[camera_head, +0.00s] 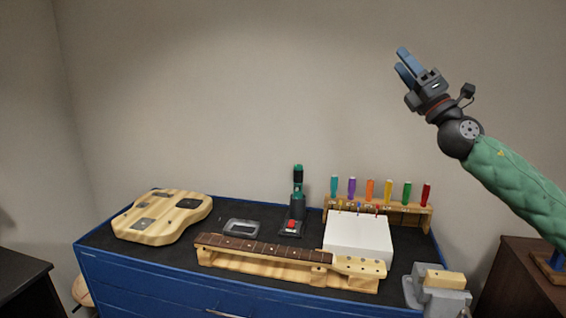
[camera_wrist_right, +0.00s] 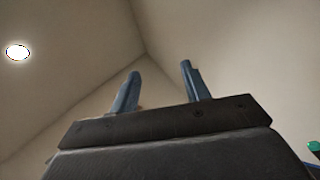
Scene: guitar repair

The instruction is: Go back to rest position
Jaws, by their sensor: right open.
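My right gripper (camera_head: 402,63) is raised high at the upper right of the head view, well above the workbench and in front of the bare wall. Its two blue fingers are apart with nothing between them. In the right wrist view the open fingers (camera_wrist_right: 158,85) point toward the wall and ceiling, and no object is near them. My left gripper is in neither view.
A blue workbench (camera_head: 150,272) with a dark top holds a guitar body (camera_head: 150,229), a guitar neck (camera_head: 270,250) on a wooden support, a white box (camera_head: 358,240), a screwdriver rack (camera_head: 410,215), a green-and-black tool (camera_head: 298,195) and a grey vise (camera_head: 437,297). The air above is clear.

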